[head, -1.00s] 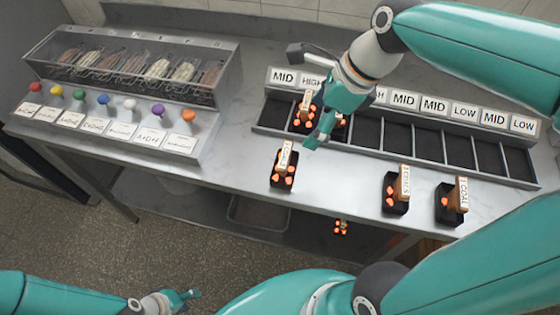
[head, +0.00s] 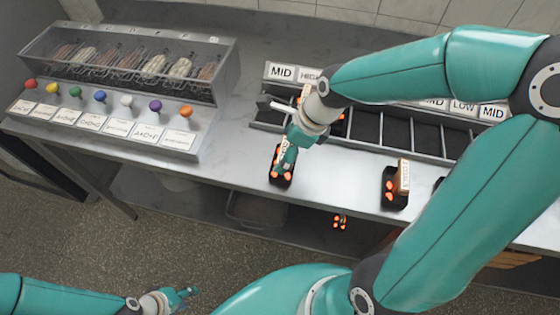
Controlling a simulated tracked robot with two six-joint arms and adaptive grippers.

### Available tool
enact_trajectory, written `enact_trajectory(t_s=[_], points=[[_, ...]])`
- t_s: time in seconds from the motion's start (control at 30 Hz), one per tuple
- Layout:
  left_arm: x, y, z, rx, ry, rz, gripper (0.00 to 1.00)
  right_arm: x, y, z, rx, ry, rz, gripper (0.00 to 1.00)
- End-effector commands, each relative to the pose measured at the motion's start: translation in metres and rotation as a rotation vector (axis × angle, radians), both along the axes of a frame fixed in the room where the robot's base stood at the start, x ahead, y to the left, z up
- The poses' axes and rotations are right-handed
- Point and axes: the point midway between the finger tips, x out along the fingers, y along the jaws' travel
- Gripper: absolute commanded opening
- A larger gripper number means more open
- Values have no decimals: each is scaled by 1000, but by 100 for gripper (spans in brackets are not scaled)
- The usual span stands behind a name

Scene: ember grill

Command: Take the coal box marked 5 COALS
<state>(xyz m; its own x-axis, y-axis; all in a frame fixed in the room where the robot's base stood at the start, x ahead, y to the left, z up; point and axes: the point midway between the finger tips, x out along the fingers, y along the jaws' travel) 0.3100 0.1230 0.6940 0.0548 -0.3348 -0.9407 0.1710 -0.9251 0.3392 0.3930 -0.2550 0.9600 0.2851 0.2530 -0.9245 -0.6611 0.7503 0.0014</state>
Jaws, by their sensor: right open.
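Several black coal boxes with glowing orange coals and tan labelled handles are in the head view. One coal box (head: 281,180) stands at the counter's front edge, left of the others. My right gripper (head: 285,158) is open, right over this box's handle, and hides most of its label, so I cannot read the number. Whether the fingers touch the handle I cannot tell. Another box (head: 395,187) stands further right at the front edge, its small label hard to read. My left gripper (head: 187,296) is low at the bottom left, away from the counter, its fingers apart and empty.
Behind the boxes is a grill tray (head: 350,150) with dark slots and MID, HIGH and LOW signs (head: 281,72), partly hidden by my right arm. At left are a glass-fronted food case (head: 130,65) and coloured knobs (head: 128,101). Counter between the front boxes is clear.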

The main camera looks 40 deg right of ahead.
Motion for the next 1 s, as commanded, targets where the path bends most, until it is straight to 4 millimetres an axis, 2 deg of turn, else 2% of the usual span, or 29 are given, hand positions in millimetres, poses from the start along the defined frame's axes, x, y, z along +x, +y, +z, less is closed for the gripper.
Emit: enact_trajectory(t_s=[0.1,0.33,0.7,1.0], points=[[0,0,0,0,0,0,40,2,2,-8,0,0,-1,100],[0,0,0,0,0,0,40,3,2,-9,0,-2,-2,98],[0,0,0,0,0,0,40,2,2,-8,0,-1,-1,37],[0,0,0,0,0,0,40,3,2,-6,0,-3,-2,36]])
